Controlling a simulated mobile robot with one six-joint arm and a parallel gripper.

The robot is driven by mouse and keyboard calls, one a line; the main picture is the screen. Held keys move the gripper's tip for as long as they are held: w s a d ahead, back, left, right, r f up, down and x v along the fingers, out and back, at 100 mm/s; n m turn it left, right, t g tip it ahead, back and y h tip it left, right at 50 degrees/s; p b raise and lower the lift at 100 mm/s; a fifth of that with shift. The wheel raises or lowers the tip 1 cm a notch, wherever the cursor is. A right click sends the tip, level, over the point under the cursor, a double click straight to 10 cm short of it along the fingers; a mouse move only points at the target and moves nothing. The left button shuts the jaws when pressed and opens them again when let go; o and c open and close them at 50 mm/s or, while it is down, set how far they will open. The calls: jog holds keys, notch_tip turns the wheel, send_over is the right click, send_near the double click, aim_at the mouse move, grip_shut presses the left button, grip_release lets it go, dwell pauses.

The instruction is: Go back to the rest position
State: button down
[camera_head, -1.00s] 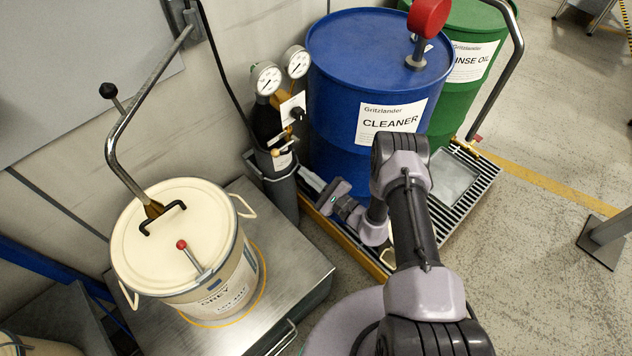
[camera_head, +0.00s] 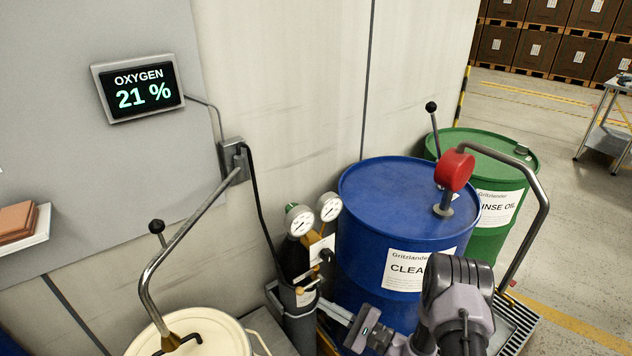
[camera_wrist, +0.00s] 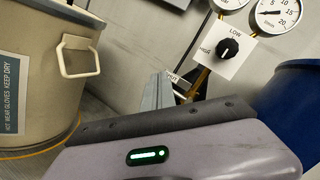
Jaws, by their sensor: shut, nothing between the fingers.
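My gripper (camera_head: 335,312) is at the lower middle of the head view, in front of the blue drum and beside the gas bottle. Its fingers point left, towards the bottle's holder, and nothing is held. In the wrist view my gripper's closed fingers (camera_wrist: 158,92) show beyond the wrist housing with its green light. My arm is folded at the lower right of the head view, and its lower links are cut off by the picture edge.
The blue cleaner drum (camera_head: 352,240) with a red pump head (camera_head: 455,171) stands behind my arm. A green drum (camera_head: 490,240) is beyond it. The gas bottle's gauges (camera_head: 300,221) and a cream bucket (camera_head: 215,335) are left. An oxygen display (camera_head: 139,90) reads 21 %.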

jog(key=s+a+r+n+g+h, duration=0.1)
jog(key=s+a+r+n+g, duration=0.2)
jog(key=r, duration=0.4)
jog(key=s+a+r+n+g, duration=0.1)
jog(key=s+r+n+g, duration=0.3)
jog(key=r, duration=0.3)
jog(key=s+a+r+n+g+h, duration=0.1)
jog(key=s+a+r+n+g, duration=0.25)
jog(key=r+g, duration=0.2)
jog(key=s+d+r+n+t+h, duration=0.1)
jog(key=s+d+r+t+h, duration=0.2)
jog(key=s+d+r+h, duration=0.2)
jog(key=s+d+r+t+h, duration=0.4)
jog(key=s+d+h, duration=0.3)
jog(key=s, duration=0.4)
jog(key=shift+s+d+r+n, duration=0.25)
jog(key=shift+d+r+n, duration=0.1)
jog(key=shift+r, duration=0.4)
jog(key=shift+t, duration=0.25)
